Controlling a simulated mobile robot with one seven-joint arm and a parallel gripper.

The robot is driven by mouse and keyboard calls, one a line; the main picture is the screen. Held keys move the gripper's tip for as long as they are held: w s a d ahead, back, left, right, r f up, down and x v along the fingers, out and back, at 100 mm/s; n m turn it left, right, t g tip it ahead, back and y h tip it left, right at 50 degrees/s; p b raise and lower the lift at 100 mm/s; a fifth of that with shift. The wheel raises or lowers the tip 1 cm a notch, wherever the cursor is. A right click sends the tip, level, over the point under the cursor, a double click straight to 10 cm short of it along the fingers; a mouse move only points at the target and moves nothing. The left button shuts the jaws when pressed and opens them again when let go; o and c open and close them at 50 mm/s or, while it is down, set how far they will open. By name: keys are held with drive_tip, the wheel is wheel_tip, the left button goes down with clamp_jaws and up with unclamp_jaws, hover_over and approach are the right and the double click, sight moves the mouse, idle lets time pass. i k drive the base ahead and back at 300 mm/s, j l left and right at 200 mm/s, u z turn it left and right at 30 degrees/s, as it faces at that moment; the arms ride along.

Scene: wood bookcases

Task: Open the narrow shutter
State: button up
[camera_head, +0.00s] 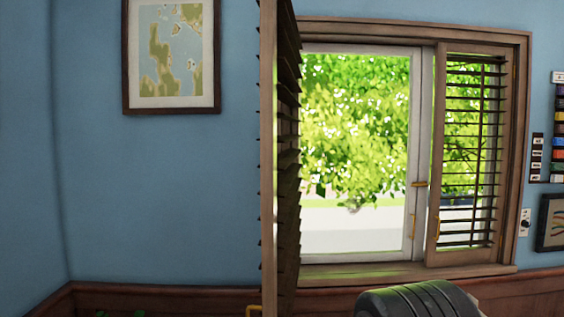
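A narrow wooden shutter (462,257) with dark horizontal slats covers the right part of the window. It looks shut or nearly shut against the window frame; I cannot tell if there is a small gap. A small brass handle (438,222) sits low on its left edge. Its right edge meets the wooden window frame. Another slatted shutter (268,150) stands swung out into the room at the left, seen almost edge-on, with a brass piece (253,309) at its lower edge. My gripper is not in view.
The white inner window (417,120) has brass fittings and shows greenery outside. A dark, ribbed, rounded object (420,300) rises at the bottom below the sill (400,272); I cannot tell what it is. A framed map (171,52) hangs on the blue wall at left.

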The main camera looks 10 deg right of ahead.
sight(432, 257)
drive_tip(key=i+l+z, duration=0.45)
drive_tip(key=i+l, duration=0.25)
drive_tip(key=l, duration=0.3)
drive_tip(key=i+l+z, duration=0.45)
drive_tip(key=i+l, duration=0.35)
